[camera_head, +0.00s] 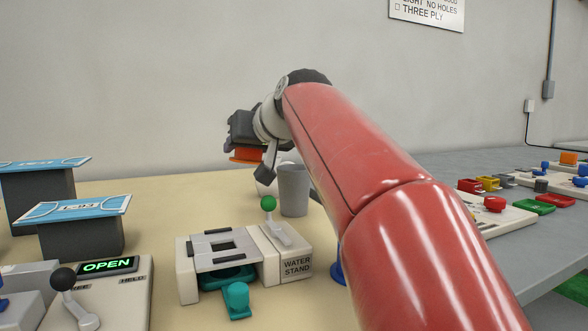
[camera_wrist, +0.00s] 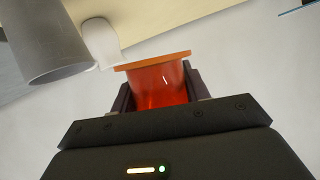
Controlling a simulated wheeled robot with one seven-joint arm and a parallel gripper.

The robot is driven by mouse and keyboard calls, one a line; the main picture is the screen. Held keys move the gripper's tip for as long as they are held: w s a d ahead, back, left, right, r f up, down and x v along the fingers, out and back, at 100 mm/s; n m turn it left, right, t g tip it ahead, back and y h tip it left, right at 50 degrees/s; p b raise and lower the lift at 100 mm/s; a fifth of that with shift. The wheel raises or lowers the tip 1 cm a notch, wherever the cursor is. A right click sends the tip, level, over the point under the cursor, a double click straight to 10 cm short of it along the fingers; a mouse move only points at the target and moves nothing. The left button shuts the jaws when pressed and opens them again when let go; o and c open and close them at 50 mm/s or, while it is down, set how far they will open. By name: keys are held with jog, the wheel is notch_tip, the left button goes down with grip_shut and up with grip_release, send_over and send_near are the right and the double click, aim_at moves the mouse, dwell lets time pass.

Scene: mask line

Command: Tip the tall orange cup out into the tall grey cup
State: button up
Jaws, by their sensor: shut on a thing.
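The orange cup (camera_wrist: 158,84) is between the two dark fingers of my gripper (camera_wrist: 160,93), which is shut on its sides. Its wide rim faces the top of the wrist view, and I cannot see what is inside. In the head view the orange cup (camera_head: 246,156) shows just under my dark gripper (camera_head: 246,133), held above the table; its exact tilt is unclear. The grey cup (camera_head: 293,190) stands upright on the table, right of and lower than the orange cup. The grey cup also shows at upper left in the wrist view (camera_wrist: 46,45), apart from the orange cup.
A white object (camera_wrist: 101,41) is beside the grey cup, partly hidden in the head view. Blue-topped dark stands (camera_head: 80,235) and an OPEN sign panel (camera_head: 107,266) are left. Several coloured blocks lie right.

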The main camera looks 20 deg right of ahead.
jog(key=shift+w+d+f+m+y, duration=0.2)
jog(key=shift+d+f+m+y, duration=0.3)
jog(key=shift+d+m, duration=0.1)
jog(key=shift+d, duration=0.15)
jog(key=shift+w+d+r+m+g+y+p, duration=0.15)
jog(key=shift+d+m+y+p, duration=0.25)
jog(key=shift+m+y+p, duration=0.25)
jog(key=shift+w+d+r+m+g+y+p, duration=0.1)
jog(key=shift+d+r+m+y+p, duration=0.1)
jog(key=shift+d+m+y+p, duration=0.45)
jog(key=shift+w+d+r+m+g+y+p, duration=0.15)
jog(key=shift+m+y+p, duration=0.2)
jog(key=shift+m, duration=0.55)
jog(key=shift+f, duration=0.1)
jog(key=shift+r+m+y+p, duration=0.25)
jog(key=shift+m+y+p, duration=0.1)
jog(key=shift+m+y, duration=0.15)
jog(key=shift+d+r+m+y+p, duration=0.1)
jog(key=shift+r+m+y+p, duration=0.3)
jog(key=shift+m+p, duration=0.3)
